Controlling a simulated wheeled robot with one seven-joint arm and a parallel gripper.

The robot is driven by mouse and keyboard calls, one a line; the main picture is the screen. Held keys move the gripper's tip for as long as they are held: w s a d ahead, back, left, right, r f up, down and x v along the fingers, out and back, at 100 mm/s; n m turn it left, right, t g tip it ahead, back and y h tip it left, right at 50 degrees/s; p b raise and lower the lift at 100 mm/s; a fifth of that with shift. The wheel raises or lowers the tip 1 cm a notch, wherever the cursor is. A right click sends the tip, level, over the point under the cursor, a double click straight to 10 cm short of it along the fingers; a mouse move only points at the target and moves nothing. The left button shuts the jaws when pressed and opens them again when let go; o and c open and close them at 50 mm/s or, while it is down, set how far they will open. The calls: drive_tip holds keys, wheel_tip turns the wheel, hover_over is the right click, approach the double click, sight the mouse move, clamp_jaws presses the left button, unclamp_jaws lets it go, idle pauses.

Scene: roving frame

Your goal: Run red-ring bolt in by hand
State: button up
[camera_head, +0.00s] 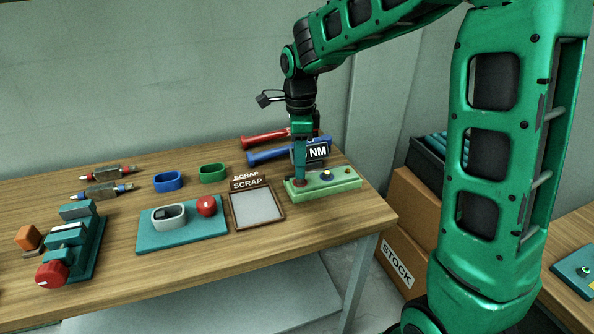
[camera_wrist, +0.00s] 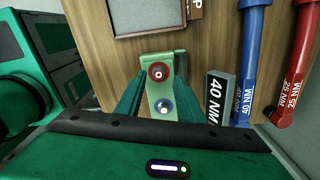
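The red-ring bolt (camera_wrist: 158,72) sits in the light green block (camera_head: 340,184), at its left end in the head view. The blue-ring bolt (camera_wrist: 165,108) sits beside it; it also shows in the head view (camera_head: 326,175). My gripper (camera_head: 300,176) points down over the red-ring end and hides most of that bolt in the head view. In the wrist view its two teal fingers (camera_wrist: 158,80) stand apart, one on each side of the block, with the red-ring bolt between the tips. I cannot tell whether the fingertips touch anything.
A 40 NM sign (camera_wrist: 219,97), a blue wrench (camera_wrist: 251,60) and a red wrench (camera_wrist: 297,70) are close beside the block. The scrap tray (camera_head: 280,222) lies left of it. A teal mat (camera_head: 165,239) and a teal fixture (camera_head: 87,250) stand further left.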

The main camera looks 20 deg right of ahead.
wheel_tip(320, 180, up, 8)
drive_tip(key=shift+f, duration=0.15)
idle(0.5)
drive_tip(key=s+d+f+n, duration=0.2)
drive_tip(key=s+d+n, duration=0.6)
drive_tip(key=s+d, duration=0.7)
drive_tip(key=s+d+f+n, duration=0.1)
drive_tip(key=s+f+n, duration=0.1)
drive_tip(key=s, duration=0.6)
drive_tip(key=s+d+f+n, duration=0.1)
drive_tip(key=s+f+n, duration=0.2)
drive_tip(key=s, duration=0.5)
drive_tip(key=shift+s+d+f+n, duration=0.15)
drive_tip(key=shift+s+d+n, duration=0.15)
drive_tip(key=shift+n, duration=0.6)
drive_tip(key=shift+w+f, duration=0.25)
drive_tip(key=shift+w, duration=0.4)
